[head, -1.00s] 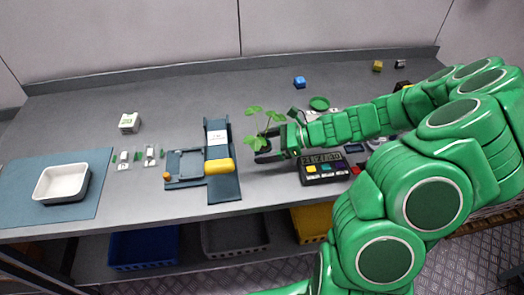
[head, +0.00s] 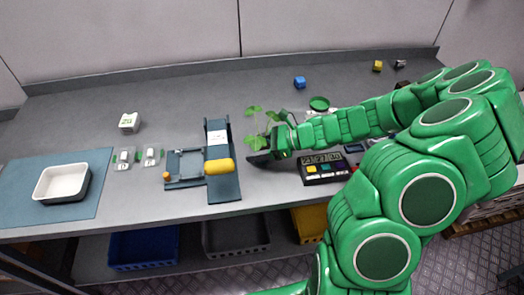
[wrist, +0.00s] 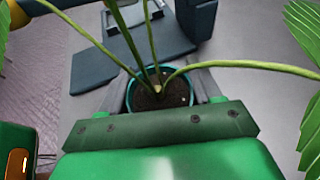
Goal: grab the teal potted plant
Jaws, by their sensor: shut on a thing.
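The teal potted plant shows in the wrist view as a round pot with a teal rim (wrist: 190,97), dark soil and several green stems. The pot sits between the two fingers of my gripper (wrist: 160,92), which is shut on it. In the head view the plant's green leaves (head: 254,142) rise beside my gripper (head: 262,157), over the bench right of the blue-grey fixture. The pot itself is mostly hidden there by the gripper. I cannot tell whether the pot touches the bench.
The blue-grey fixture (head: 226,187) with a yellow cylinder (head: 219,166) stands close on the left. A dark keypad device (head: 324,177) is just right of my gripper. A white tray (head: 62,182) lies far left. The bench behind is mostly clear.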

